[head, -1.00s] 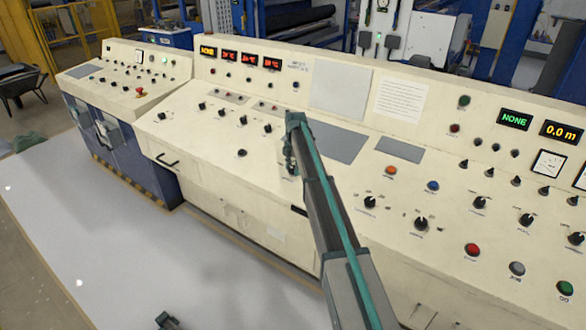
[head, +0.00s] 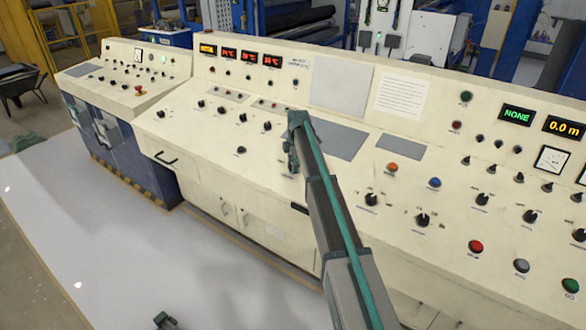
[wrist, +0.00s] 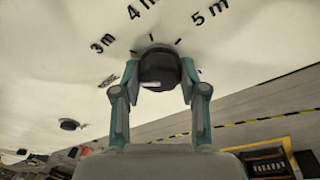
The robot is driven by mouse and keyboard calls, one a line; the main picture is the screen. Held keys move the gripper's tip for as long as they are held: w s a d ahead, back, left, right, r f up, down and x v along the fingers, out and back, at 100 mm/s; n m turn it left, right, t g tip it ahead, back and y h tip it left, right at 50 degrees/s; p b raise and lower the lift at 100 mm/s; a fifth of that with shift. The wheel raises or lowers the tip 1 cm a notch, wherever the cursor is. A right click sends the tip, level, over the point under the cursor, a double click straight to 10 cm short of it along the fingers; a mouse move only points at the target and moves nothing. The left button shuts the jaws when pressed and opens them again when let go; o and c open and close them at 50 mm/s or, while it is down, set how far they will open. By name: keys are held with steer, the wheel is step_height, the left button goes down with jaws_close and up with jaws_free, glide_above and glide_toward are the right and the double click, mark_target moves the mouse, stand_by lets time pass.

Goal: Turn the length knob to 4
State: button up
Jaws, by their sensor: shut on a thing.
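The length knob (wrist: 159,66) is dark and round, with a white mark on its lower left side in the wrist view. It sits on the cream panel with printed labels reading 3 m (wrist: 103,43), 4 m (wrist: 141,9) and 5 m (wrist: 211,12) beyond it. My gripper (wrist: 159,80) is shut on the knob, one finger on each side. In the head view my gripper (head: 292,165) reaches down to the sloping desk, and the arm hides the knob there. I cannot tell for sure which label the knob points at.
Several other black knobs stand close by on the desk, including one to the left (head: 242,150) and one above it (head: 267,126). Coloured buttons, such as a red one (head: 475,246), are to the right. A grey flat plate (head: 338,140) lies right of my gripper.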

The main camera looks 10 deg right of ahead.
steer(key=m+b, duration=0.1)
steer(key=m, duration=0.2)
steer(key=shift+s+f+m+t+b, duration=0.1)
steer(key=shift+m+t+b, duration=0.25)
steer(key=shift+m+t, duration=0.05)
steer(key=m+t+b, duration=0.1)
steer(key=m, duration=0.3)
steer(key=shift+b, duration=0.35)
steer(key=m+h+b, duration=0.1)
steer(key=m, duration=0.3)
steer(key=shift+t, duration=0.4)
steer(key=shift+a+m+h+b, duration=0.1)
steer(key=shift+m+h+b, duration=0.25)
steer(key=shift+m, duration=1.35)
steer(key=o, duration=1.1)
steer(key=shift+o, duration=0.2)
steer(key=shift+s, duration=0.1)
steer(key=d+v, duration=0.1)
steer(key=v, duration=1.1)
steer(key=shift+s+a, duration=0.15)
steer(key=shift+a, duration=0.35)
